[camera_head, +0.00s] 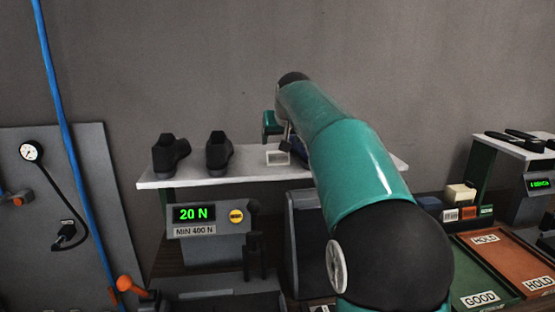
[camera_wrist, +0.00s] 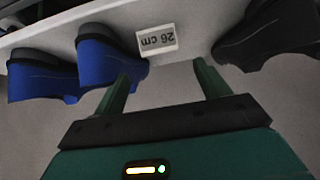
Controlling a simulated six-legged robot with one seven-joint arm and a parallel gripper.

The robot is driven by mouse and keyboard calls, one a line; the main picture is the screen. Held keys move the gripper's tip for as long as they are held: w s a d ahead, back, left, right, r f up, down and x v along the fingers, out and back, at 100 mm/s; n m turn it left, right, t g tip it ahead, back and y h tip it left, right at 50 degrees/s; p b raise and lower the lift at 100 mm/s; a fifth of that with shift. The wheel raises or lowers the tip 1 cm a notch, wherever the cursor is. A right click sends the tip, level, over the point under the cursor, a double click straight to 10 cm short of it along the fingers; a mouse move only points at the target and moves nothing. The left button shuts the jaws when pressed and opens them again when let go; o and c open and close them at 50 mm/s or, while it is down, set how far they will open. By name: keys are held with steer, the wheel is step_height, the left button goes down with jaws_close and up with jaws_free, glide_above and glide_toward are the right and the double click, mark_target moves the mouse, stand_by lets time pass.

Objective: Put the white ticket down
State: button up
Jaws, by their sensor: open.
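The white ticket (camera_wrist: 157,39), marked "26 cm", rests on the white shelf (camera_wrist: 190,12) in the wrist view, its print upside down there. My gripper (camera_wrist: 164,70) is open, with the ticket beyond its fingertips and nothing seen between them. A small white piece (camera_head: 277,158), likely the ticket, shows on the shelf in the head view. There my arm hides most of the gripper and the shelf around it. Whether a fingertip touches the ticket I cannot tell.
Blue shoes (camera_wrist: 105,50) stand left of the ticket and a black shoe (camera_wrist: 270,35) right of it. Two black shoes (camera_head: 218,150) stand on the shelf's left. A display (camera_head: 194,213) below reads 20 N. GOOD (camera_head: 480,299) and HOLD trays lie lower right.

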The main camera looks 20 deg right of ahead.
mark_target(278, 153)
steer(key=x, duration=1.1)
steer(key=shift+d+f, duration=0.1)
steer(key=shift+w, duration=0.1)
steer(key=c, duration=0.8)
steer(key=shift+r, duration=0.4)
steer(key=r, duration=0.3)
steer(key=shift+s+r, duration=0.15)
steer(key=shift+s, duration=0.2)
steer(key=s+a+r, duration=0.5)
steer(key=s+r, duration=0.3)
steer(key=s, duration=0.4)
steer(key=shift+s+a+r, duration=0.15)
steer(key=shift+a+r, duration=0.1)
steer(key=shift+r, duration=0.15)
